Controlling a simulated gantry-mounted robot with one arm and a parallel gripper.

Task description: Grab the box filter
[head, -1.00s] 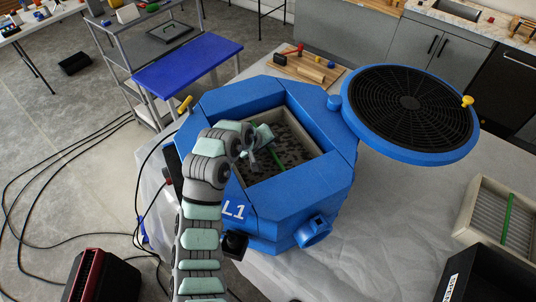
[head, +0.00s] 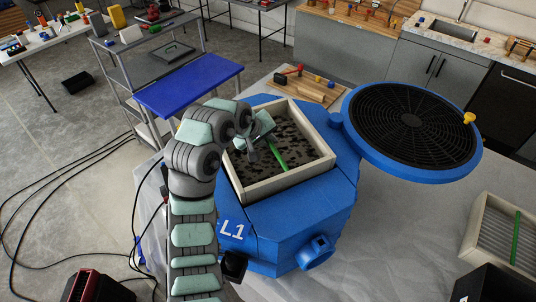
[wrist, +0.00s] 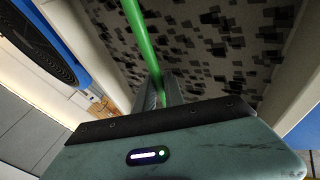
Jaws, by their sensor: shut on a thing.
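The box filter (head: 284,187) is a square cream-framed box with a dark speckled inner face and a green bar (head: 273,150) across it. It stands raised above the top opening of the blue octagonal machine (head: 300,230) marked L1. My gripper (head: 254,152) is over the filter and shut on the green bar. In the wrist view, the fingers of my gripper (wrist: 161,92) close around the green bar (wrist: 140,35), with the speckled face (wrist: 215,40) behind. The opening below the filter is mostly hidden.
The machine's round blue lid with a black grille (head: 412,125) is swung open at the right. A second cream frame with a green bar (head: 505,235) lies at the far right beside a black box (head: 490,285). A wooden board with tools (head: 305,86) lies behind the machine.

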